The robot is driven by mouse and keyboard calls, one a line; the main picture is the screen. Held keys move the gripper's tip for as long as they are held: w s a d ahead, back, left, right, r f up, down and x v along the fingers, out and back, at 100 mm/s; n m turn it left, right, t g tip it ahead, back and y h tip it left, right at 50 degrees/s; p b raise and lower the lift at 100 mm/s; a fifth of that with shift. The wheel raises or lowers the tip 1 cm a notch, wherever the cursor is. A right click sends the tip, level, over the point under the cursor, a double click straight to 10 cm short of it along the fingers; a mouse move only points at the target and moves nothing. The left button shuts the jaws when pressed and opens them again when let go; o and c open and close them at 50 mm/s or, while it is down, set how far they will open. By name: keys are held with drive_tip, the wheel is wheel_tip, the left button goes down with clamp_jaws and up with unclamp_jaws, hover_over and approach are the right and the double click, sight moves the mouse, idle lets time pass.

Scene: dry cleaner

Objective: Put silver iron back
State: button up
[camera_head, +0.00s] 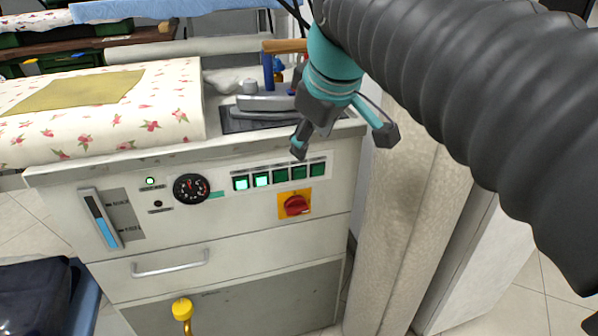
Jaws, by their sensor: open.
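The silver iron (265,103) sits on a dark rest pad (232,125) at the right end of the ironing station's top. Its right part is partly hidden by my gripper. My gripper (344,138) is open and empty, with its fingers spread. It shows in front of and to the right of the iron, over the station's front right corner. No contact with the iron is visible.
A padded board with a flowered cover (150,120) and an olive cloth (75,91) fills the top's left side. The front panel has a red knob (296,205) and green buttons. A wooden handle (284,45) and a blue upright stand behind the iron.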

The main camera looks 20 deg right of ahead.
drive_tip(key=s+f+m, duration=0.3)
drive_tip(key=s+f, duration=0.2)
drive_tip(key=f, duration=0.4)
drive_tip(key=s+f+m, duration=0.3)
drive_tip(key=s+f, duration=0.3)
drive_tip(key=f, duration=0.3)
drive_tip(key=shift+a+f+m, duration=0.2)
drive_tip(key=shift+f+m, duration=0.05)
drive_tip(key=shift+m, duration=0.05)
idle(0.6)
